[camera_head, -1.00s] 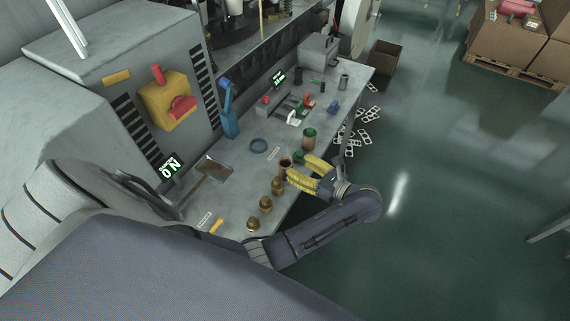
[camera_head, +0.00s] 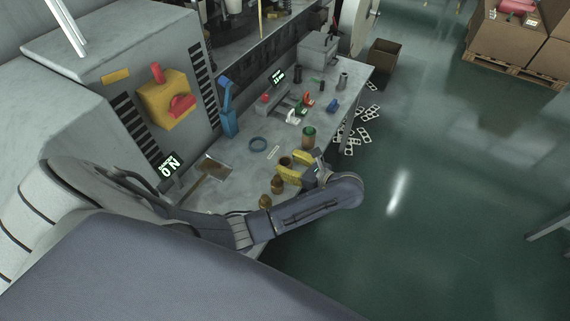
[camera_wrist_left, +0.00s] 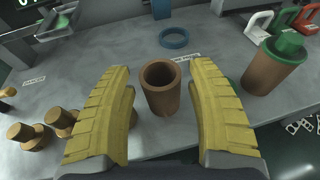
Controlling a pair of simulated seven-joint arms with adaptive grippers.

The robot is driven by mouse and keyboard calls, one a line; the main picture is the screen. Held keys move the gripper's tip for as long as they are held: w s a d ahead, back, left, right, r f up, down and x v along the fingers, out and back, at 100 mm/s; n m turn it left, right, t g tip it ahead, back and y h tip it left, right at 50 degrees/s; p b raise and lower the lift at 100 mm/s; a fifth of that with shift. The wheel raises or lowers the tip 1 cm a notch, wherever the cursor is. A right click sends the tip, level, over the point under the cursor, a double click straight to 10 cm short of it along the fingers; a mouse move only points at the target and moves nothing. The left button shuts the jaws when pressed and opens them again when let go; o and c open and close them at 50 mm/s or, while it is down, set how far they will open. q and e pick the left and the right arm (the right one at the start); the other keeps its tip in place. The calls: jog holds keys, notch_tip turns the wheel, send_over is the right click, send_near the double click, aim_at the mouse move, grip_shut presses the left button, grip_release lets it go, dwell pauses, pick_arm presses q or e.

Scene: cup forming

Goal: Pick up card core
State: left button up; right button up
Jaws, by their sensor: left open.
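The card core (camera_head: 285,163), a hollow brown upright tube, stands on the grey bench near its front edge. In the left wrist view the card core (camera_wrist_left: 160,92) stands between the two yellow fingers, its open top facing up. My left gripper (camera_head: 296,166) is open, with its fingers on either side of the core. In the left wrist view, gaps show between the core and both fingers, so the left gripper (camera_wrist_left: 158,75) holds nothing. My right gripper is not in view.
A brown cylinder with a green top (camera_wrist_left: 277,66) stands right of the core. Stepped brass-coloured pieces (camera_wrist_left: 28,135) stand to its left. A blue ring (camera_wrist_left: 173,38) lies behind it. A blue lever (camera_head: 228,115) stands farther back on the bench.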

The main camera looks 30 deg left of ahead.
pick_arm(q)
jog(key=shift+a+f, duration=0.15)
jog(key=shift+a, duration=0.3)
jog(key=c, duration=1)
